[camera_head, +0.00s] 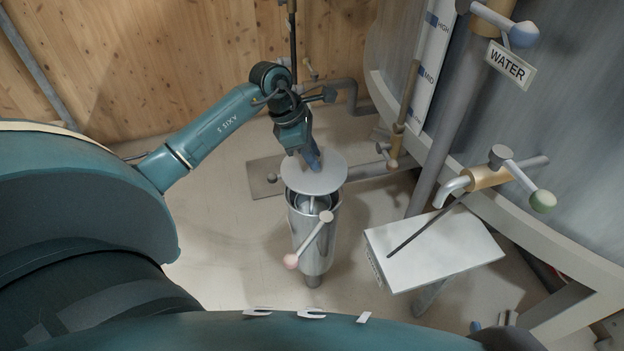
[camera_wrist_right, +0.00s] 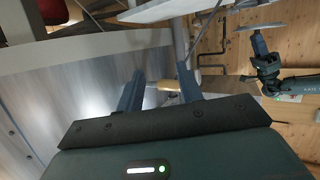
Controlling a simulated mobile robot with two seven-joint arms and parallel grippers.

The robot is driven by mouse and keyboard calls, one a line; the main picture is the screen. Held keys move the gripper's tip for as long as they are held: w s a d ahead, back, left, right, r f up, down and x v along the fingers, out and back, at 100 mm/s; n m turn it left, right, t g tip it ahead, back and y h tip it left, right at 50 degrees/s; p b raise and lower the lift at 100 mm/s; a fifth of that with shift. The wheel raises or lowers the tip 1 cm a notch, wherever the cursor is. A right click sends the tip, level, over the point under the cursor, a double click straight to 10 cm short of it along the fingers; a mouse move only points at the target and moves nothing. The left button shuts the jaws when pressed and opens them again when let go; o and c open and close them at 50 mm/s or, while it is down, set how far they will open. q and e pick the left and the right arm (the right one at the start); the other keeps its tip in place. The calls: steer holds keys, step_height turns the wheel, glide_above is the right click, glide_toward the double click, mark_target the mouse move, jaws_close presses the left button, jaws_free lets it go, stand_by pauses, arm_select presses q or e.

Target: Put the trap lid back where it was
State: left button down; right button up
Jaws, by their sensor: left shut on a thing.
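My left gripper (camera_head: 311,155) is shut on this handle and holds the lid over the trap (camera_head: 314,250), an upright metal cylinder. The lid hides the back of the trap's mouth, and the front of the opening shows below its near edge. The lid looks raised above the rim. The lid (camera_wrist_right: 262,27) and my left gripper (camera_wrist_right: 260,58) also show at the upper right of the right wrist view. My right gripper (camera_wrist_right: 159,88) has its fingers apart, with nothing held between them.
A lever (camera_head: 309,240) with ball ends crosses the trap's front. A white box (camera_head: 440,250) with a thin dark rod over it stands right of the trap. A large grey tank (camera_head: 570,120) with valves and a WATER sign (camera_head: 509,65) fills the right. Open floor lies left of the trap.

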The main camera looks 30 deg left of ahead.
mark_target(307, 168)
arm_select(q)
step_height(307, 168, down, 6)
steer(key=shift+f+b, duration=0.1)
steer(key=shift+b, duration=0.5)
steer(key=shift+f, duration=0.3)
arm_select(e)
steer(key=shift+w+a+t, duration=0.1)
steer(key=shift+w+t, duration=0.2)
steer(key=shift+t, duration=0.3)
arm_select(q)
steer(key=shift+f, duration=0.2)
steer(key=shift+f+b, duration=0.25)
steer(key=shift+b, duration=0.15)
steer(key=c, duration=1.2)
jaws_free()
arm_select(e)
steer(key=shift+a+n+t+y, duration=0.15)
steer(key=shift+n+t+y, duration=0.15)
